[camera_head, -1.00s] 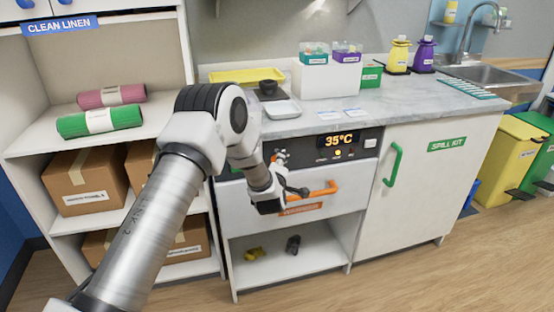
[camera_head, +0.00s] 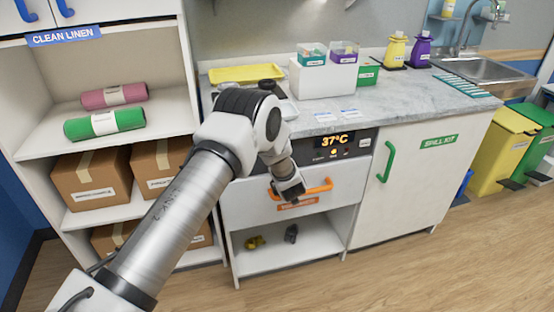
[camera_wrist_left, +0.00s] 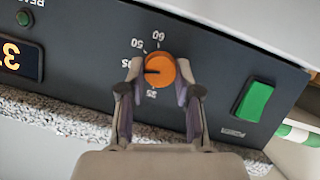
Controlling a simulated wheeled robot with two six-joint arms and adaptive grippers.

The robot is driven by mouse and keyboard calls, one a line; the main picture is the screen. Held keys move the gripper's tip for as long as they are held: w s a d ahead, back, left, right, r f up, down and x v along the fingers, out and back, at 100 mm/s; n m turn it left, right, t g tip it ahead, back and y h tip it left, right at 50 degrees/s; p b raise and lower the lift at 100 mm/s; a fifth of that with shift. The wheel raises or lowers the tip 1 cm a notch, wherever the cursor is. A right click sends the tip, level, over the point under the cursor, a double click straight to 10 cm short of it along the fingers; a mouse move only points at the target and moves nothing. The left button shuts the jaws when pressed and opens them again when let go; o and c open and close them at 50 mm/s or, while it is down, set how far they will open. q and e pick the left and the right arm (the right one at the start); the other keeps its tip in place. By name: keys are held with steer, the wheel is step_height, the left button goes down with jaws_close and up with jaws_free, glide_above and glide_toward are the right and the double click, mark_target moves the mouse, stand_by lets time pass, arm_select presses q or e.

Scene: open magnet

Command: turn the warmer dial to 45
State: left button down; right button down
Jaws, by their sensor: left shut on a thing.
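In the left wrist view, the orange warmer dial (camera_wrist_left: 163,68) sits on a dark panel, its black mark pointing to the picture's left. Printed numbers, among them 50 and 60, ring it. My left gripper (camera_wrist_left: 160,75) has a finger on each side of the dial and is shut on it. In the head view, my left arm hides the dial and the fingers. The warmer's display (camera_head: 334,140) reads 37°C there; the wrist view shows only part of the display (camera_wrist_left: 20,58), upside down.
A green rocker switch (camera_wrist_left: 255,100) is on the panel beside the dial. Below the panel, an orange drawer handle (camera_head: 320,187) sits close to my left arm.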

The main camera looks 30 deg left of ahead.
arm_select(q)
steer(key=shift+m, duration=0.4)
steer(key=c, duration=0.8)
jaws_free()
steer(key=v, duration=1.2)
steer(key=shift+w+d, duration=0.2)
steer(key=shift+d, duration=0.05)
